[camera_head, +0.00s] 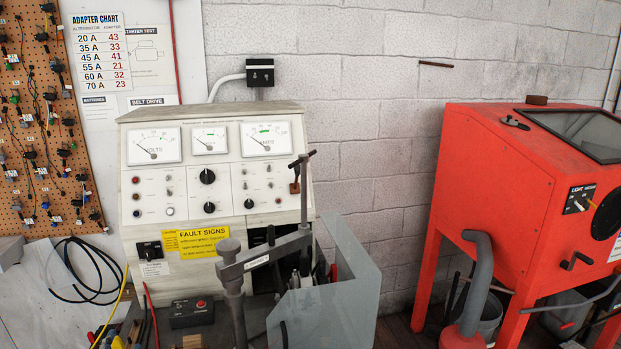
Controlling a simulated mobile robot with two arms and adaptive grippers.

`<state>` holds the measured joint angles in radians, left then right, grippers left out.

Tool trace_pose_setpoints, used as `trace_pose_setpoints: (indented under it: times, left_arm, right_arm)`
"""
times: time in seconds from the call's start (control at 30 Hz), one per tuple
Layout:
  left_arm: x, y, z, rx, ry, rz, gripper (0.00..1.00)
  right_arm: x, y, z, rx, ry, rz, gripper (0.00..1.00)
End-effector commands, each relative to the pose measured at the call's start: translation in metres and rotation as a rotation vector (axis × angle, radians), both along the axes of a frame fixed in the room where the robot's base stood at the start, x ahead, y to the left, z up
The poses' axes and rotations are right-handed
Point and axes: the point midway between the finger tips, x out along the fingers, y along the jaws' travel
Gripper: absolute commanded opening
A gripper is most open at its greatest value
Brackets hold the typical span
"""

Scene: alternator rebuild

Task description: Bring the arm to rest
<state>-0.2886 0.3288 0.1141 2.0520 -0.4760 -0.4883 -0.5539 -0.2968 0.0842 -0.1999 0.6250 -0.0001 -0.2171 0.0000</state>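Neither of my grippers shows in this view, and I see no part of my arms that I can be sure of. A grey metal clamp arm (277,252) with a white label stands in front of the test bench (220,190). It slopes up to the right from a round-headed grey post (233,285). A dark upright screw with a T-shaped handle (302,160) rises at its right end. What lies below the clamp arm is partly hidden.
A red blast cabinet (490,190) stands at the right, with a grey hose (478,275) before it. A pegboard of adapters (45,120) hangs at the left. A black cable (85,270) and a small black box with a red button (192,312) lie below.

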Motion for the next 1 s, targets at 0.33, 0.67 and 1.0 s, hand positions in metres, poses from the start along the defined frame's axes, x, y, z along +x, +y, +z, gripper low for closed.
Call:
trace_pose_setpoints:
  times: [0.33,0.67,1.0]
  left_arm:
    - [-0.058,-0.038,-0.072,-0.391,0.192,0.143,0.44]
    - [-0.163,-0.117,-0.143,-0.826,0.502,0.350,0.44]
    - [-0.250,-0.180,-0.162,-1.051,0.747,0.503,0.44]
  right_arm:
    - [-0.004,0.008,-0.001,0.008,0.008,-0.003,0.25]
    - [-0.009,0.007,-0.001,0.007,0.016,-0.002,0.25]
    - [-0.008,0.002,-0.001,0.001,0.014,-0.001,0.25]
